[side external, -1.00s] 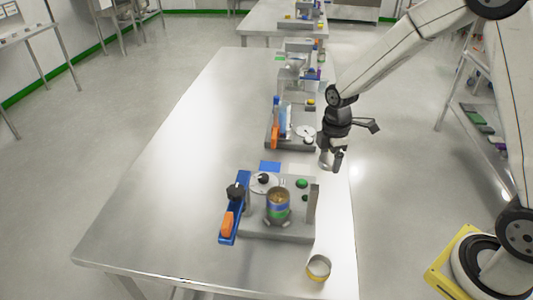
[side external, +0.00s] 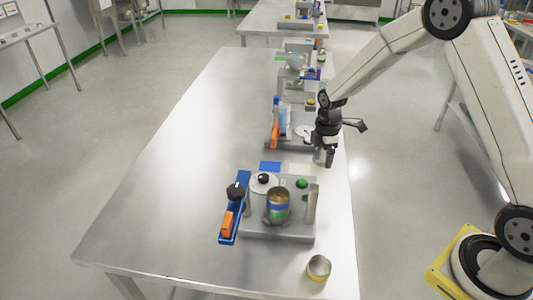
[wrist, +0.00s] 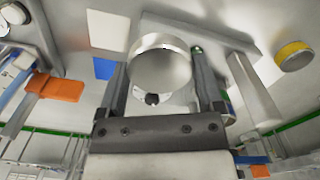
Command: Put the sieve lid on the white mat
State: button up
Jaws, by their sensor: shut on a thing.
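My gripper (side external: 325,158) is shut on the sieve lid, a round silver piece with a shiny rim (wrist: 160,66), seen between the two fingers in the wrist view. In the side view the lid (side external: 319,157) shows only as a small grey shape under the fingers. It is held above the table near its right edge. The white mat (wrist: 107,30) lies flat and bare beside a blue mat (wrist: 104,68); in the side view it is a pale patch (side external: 298,168) to the lower left of my gripper. The lid is apart from the mat.
A grey station (side external: 285,234) with a banded sieve stack (side external: 277,207), a post and a black-knobbed disc stands in front of the mats. A yellow-banded ring (side external: 318,268) sits near the front right. Another equipment tray is behind. The table's left side is clear.

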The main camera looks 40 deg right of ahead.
jog(key=w+f, duration=0.2)
jog(key=w, duration=0.3)
send_over(299, 171)
jog(key=s, duration=0.2)
jog(key=f, duration=0.4)
jog(key=shift+w+a+f, duration=0.1)
jog(key=shift+w+f, duration=0.65)
jog(key=shift+f, duration=0.1)
jog(key=shift+w+f, duration=0.25)
jog(key=shift+f, duration=1.45)
jog(key=shift+f, duration=0.25)
jog(key=o, duration=1)
jog(key=shift+o, duration=0.2)
